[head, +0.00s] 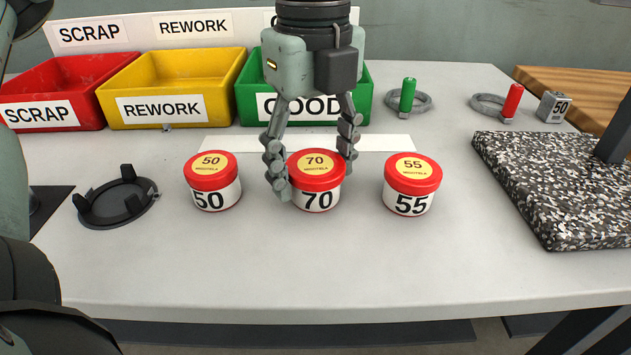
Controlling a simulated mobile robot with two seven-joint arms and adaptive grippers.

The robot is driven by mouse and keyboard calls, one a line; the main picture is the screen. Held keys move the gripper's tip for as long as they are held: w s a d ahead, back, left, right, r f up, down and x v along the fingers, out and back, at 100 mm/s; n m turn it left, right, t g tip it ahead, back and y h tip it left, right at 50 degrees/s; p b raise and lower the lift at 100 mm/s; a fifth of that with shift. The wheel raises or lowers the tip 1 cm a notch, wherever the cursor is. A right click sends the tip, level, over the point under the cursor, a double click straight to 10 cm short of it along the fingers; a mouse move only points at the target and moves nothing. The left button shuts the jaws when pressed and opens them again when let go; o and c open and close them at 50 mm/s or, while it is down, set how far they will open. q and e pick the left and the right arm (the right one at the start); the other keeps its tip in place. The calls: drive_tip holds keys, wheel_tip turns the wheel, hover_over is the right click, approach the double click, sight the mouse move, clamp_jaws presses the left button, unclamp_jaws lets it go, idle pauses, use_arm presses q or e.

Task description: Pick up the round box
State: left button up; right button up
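Three round boxes with red lids and yellow labels stand upright in a row on the grey table. The box marked 50 (212,182) is at the left, the box marked 70 (318,184) in the middle, the box marked 55 (411,186) at the right. My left gripper (316,182) points down over the 70 box with its fingers around it, one at the left front and one at the right, partly hidden behind the lid. I cannot tell whether the fingers press on it. The 70 box rests on the table. My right gripper is not in view.
A red scrap bin (88,79), a yellow rework bin (215,66) and a green good bin (248,107) stand behind. A dark round fixture (118,204) lies left. Ring gauges with green (407,95) and red (512,101) handles and a speckled slab (565,190) are right. The front table is clear.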

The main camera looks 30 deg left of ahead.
use_arm(q)
drive_tip(key=c, duration=0.7)
drive_tip(key=shift+o, duration=0.2)
